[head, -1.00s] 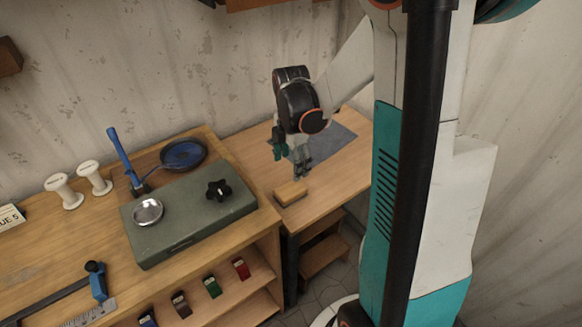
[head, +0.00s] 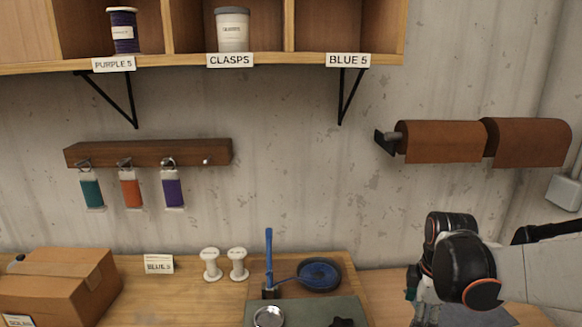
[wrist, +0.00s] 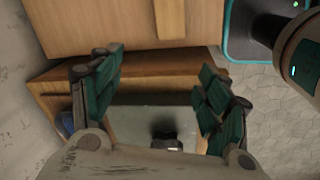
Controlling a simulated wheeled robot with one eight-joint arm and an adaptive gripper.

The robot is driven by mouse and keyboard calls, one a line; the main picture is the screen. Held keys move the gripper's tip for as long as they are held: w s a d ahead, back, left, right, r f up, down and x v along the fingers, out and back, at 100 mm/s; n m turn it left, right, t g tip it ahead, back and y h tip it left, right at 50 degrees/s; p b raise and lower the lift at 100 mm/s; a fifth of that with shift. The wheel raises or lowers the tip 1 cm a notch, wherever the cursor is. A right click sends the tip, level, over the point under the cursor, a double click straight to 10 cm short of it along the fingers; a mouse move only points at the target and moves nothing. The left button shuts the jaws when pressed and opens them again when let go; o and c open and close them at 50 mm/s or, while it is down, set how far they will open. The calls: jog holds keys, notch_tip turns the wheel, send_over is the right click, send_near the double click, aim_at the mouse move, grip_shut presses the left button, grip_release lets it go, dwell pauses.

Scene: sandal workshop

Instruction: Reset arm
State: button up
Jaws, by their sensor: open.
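My gripper (wrist: 160,92) is open in the wrist view, with its teal-padded fingers spread apart and nothing between them. In the head view my gripper (head: 424,303) hangs at the lower right, partly cut off by the bottom edge. Below the open fingers, the wrist view shows the grey-green box (wrist: 140,112) with its black knob (wrist: 165,135). A wooden block (wrist: 170,18) lies on the wooden bench top at the top of the wrist view, apart from the fingers.
Grey-green case (head: 345,308), blue pan (head: 319,273), white spools (head: 212,264) and a cardboard box (head: 60,285) stand on the bench. Above are a shelf (head: 270,62), a hook rail (head: 148,152) and brown rolls (head: 440,142). Tiled floor (wrist: 275,115) shows in the wrist view.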

jog(key=s+a+r+m+t, duration=0.5)
jog(key=s+a+r+m, duration=0.3)
jog(key=s+m, duration=0.4)
jog(key=shift+s+a+r+m+t+b, duration=0.3)
jog(key=shift+a+m, duration=0.6)
jog(key=shift+m, duration=0.3)
jog(key=shift+o, duration=0.2)
jog(key=shift+w, duration=0.1)
